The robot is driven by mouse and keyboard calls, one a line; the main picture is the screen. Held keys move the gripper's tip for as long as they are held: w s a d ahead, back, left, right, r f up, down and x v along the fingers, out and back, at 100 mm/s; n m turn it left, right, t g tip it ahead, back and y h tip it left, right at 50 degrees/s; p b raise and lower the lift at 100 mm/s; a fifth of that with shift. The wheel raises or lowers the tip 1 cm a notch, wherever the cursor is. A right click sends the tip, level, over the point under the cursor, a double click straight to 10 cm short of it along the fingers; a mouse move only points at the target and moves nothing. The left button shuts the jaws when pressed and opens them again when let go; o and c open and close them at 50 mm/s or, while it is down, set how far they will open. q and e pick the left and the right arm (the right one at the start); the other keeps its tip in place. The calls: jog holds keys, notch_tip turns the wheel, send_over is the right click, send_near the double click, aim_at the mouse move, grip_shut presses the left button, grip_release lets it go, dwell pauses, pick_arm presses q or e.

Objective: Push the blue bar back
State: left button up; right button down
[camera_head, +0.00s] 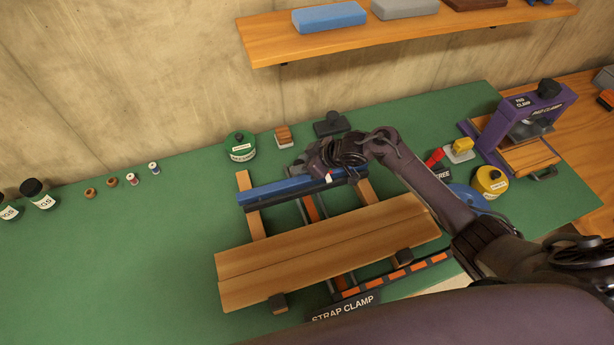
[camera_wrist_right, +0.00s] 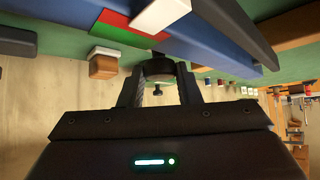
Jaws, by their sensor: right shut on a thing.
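The blue bar (camera_head: 270,190) lies across the far part of the strap clamp (camera_head: 344,308), over its wooden rails, behind two joined wooden boards (camera_head: 325,245). The bar also crosses the top of the right wrist view (camera_wrist_right: 222,35). My right gripper (camera_head: 325,160) is at the far side of the bar, towards its right end, and my arm hides part of that end. In the right wrist view, its fingers (camera_wrist_right: 158,78) are shut on a dark round knob (camera_wrist_right: 157,68) close beside the bar; how the knob joins the bar is unclear. My left gripper is not in view.
A green-labelled jar (camera_head: 240,146), a small wooden block (camera_head: 284,136) and a dark block (camera_head: 331,124) stand behind the clamp. A yellow jar (camera_head: 490,182) and purple pad clamp (camera_head: 525,125) stand right. A shelf (camera_head: 400,32) hangs above.

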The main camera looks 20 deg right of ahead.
jog(key=shift+s, duration=0.25)
jog(key=c, duration=1.3)
grip_release()
jog(key=shift+c, duration=0.2)
jog(key=v, duration=0.7)
jog(key=shift+d+r+b, duration=0.1)
jog(key=shift+b, duration=0.3)
jog(key=shift+s+d+r, duration=0.15)
jog(key=shift+s+r, duration=0.05)
jog(key=shift+r, duration=0.05)
